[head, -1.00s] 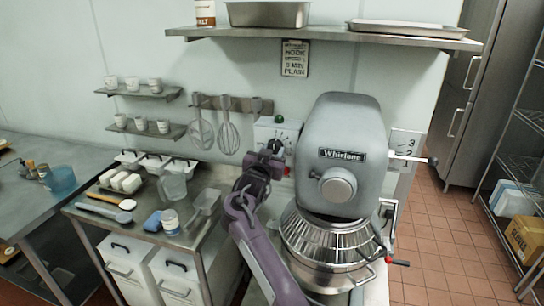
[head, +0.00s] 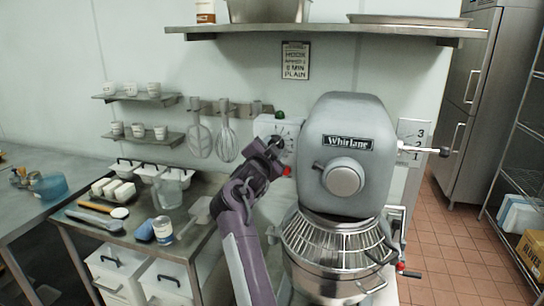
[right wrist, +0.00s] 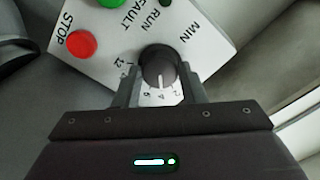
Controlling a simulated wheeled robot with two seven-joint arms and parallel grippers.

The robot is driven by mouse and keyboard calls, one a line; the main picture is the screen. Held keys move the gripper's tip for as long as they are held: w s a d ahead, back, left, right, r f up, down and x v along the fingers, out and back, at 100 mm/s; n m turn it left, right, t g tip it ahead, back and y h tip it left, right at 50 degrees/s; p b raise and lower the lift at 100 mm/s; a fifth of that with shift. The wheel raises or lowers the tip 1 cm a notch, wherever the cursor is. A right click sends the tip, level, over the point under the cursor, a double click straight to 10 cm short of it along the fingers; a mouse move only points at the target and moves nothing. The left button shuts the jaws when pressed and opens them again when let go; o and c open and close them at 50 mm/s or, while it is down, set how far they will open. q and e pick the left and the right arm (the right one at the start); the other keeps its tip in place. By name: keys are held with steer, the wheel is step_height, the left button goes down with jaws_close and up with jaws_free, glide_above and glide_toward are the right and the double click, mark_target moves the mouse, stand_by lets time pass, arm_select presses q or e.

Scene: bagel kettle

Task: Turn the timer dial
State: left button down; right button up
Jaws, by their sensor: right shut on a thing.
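The timer dial (right wrist: 158,66) is a dark round knob with a pale pointer line, on a white control panel (right wrist: 122,44) with numbers and a "MIN" label. My right gripper (right wrist: 158,88) is shut on the dial, one finger on each side of it. In the head view my right gripper (head: 276,147) is at the panel (head: 265,125), left of the grey Whirlane mixer (head: 347,150). The dial is mostly hidden there by my gripper. My left gripper is not in view.
A red STOP button (right wrist: 82,44) and a green button (right wrist: 108,3) sit close to the dial on the panel. A wire bowl guard (head: 332,240) is below the mixer head. A shelf (head: 330,31) runs above. Tubs and utensils crowd the left bench.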

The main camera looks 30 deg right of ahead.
steer(key=shift+m, duration=0.3)
steer(key=o, duration=1)
steer(key=shift+f, duration=0.1)
